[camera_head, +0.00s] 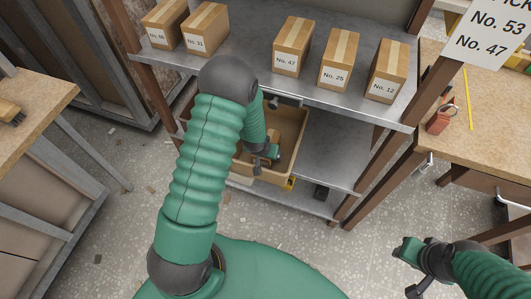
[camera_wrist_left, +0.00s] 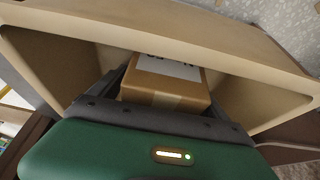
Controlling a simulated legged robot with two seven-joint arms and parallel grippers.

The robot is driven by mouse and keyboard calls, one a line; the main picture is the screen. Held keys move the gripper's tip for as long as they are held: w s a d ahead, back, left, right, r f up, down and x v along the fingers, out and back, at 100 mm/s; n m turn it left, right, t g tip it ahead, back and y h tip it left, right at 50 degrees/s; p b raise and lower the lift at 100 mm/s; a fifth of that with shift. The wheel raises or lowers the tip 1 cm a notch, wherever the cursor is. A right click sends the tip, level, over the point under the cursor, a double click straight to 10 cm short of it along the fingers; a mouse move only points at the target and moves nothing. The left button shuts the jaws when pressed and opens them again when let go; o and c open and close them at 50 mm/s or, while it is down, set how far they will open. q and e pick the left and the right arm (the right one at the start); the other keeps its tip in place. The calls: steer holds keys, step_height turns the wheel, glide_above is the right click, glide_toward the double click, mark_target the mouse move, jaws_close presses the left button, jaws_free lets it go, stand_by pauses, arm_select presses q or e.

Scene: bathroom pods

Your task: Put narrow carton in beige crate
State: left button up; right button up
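The beige crate (camera_head: 297,128) sits on the lower shelf, partly hidden behind my left arm. In the left wrist view its wall (camera_wrist_left: 200,38) spans the picture. My left gripper (camera_head: 264,163) reaches down into the crate. A narrow brown carton (camera_wrist_left: 165,82) with a white label lies between its fingers (camera_wrist_left: 165,98), which seem to press on both sides. The carton's underside is hidden, so I cannot tell whether it touches the crate floor. My right gripper (camera_head: 408,268) is empty and open, low at the right above the floor.
Several labelled cartons, including one marked No. 47 (camera_head: 291,50), stand on the upper metal shelf (camera_head: 255,65) above the crate. Another table (camera_head: 35,110) is at left. The lower shelf right of the crate is mostly clear.

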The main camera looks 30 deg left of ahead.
arm_select(q)
steer(key=p+v, duration=0.5)
steer(key=v, duration=0.7)
steer(key=shift+r, duration=0.1)
steer(key=s+d+r+m+g+h, duration=0.1)
steer(key=s+d+r+m, duration=0.2)
steer(key=s+d+r, duration=0.7)
steer(key=shift+r+g, duration=0.4)
steer(key=shift+r, duration=0.5)
steer(key=shift+s, duration=0.1)
